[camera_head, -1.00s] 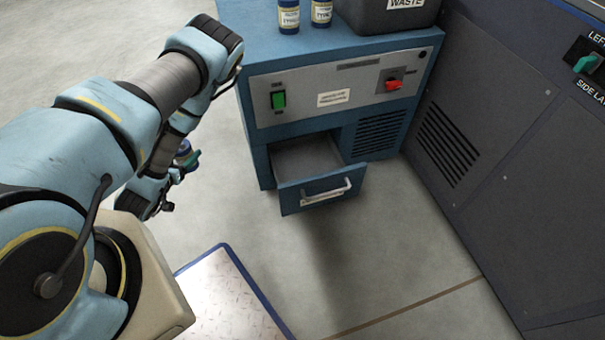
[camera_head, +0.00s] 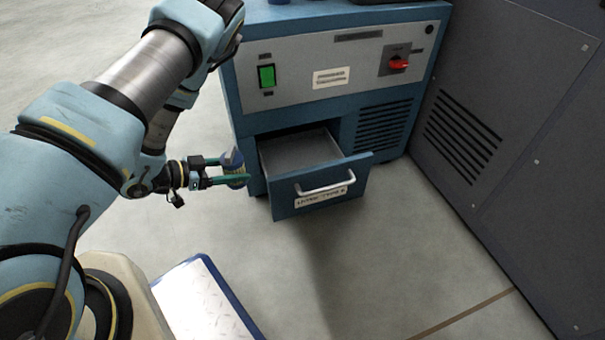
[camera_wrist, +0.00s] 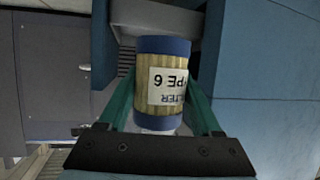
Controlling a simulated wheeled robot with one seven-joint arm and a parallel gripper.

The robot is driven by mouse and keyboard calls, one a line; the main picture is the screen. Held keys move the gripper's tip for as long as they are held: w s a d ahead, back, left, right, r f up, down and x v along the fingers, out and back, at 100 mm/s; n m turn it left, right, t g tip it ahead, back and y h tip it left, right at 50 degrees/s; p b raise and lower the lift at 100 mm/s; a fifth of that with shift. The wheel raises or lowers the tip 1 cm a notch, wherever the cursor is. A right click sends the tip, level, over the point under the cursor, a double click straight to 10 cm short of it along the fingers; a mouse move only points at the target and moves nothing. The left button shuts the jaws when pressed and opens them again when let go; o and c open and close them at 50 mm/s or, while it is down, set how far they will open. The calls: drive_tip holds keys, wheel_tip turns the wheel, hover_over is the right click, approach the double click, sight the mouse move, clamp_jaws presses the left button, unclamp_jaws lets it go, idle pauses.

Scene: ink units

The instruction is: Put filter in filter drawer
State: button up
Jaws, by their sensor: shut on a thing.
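The filter (camera_wrist: 160,62) is a ribbed tan cylinder with blue ends and a white label, part of which reads "PE 6". My gripper (camera_wrist: 160,105) has its green fingers shut on its sides. In the head view, my gripper (camera_head: 222,178) holds the filter (camera_head: 233,168) just left of the open filter drawer (camera_head: 312,188), apart from its inside. The drawer is blue with a grey inside, a silver handle and a white label on its front. It is pulled out and its visible floor is empty.
The blue cabinet (camera_head: 290,104) has a green switch (camera_head: 267,76) and a red knob (camera_head: 398,63) above the drawer. A dark panelled machine (camera_head: 520,110) stands at the right. A blue-edged light plate (camera_head: 205,300) is at lower left. The floor before the drawer is clear.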

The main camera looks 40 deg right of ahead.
drive_tip(key=s+d+b, duration=0.1)
drive_tip(key=d+b, duration=0.1)
drive_tip(key=d, duration=0.4)
drive_tip(key=s+d+f+b, duration=0.1)
drive_tip(key=d+b, duration=0.1)
drive_tip(key=d, duration=0.3)
drive_tip(key=s+d+f+b, duration=0.1)
drive_tip(key=d+b, duration=0.1)
drive_tip(key=d, duration=0.4)
drive_tip(key=shift+s+d+b, duration=0.1)
drive_tip(key=shift+d+b, duration=0.2)
drive_tip(key=shift+b, duration=0.1)
wheel_tip(320, 180, down, 5)
drive_tip(key=b, duration=0.3)
drive_tip(key=shift+f, duration=0.1)
drive_tip(key=o, duration=1.5)
drive_tip(key=shift+c, duration=0.2)
drive_tip(key=shift+r, duration=0.2)
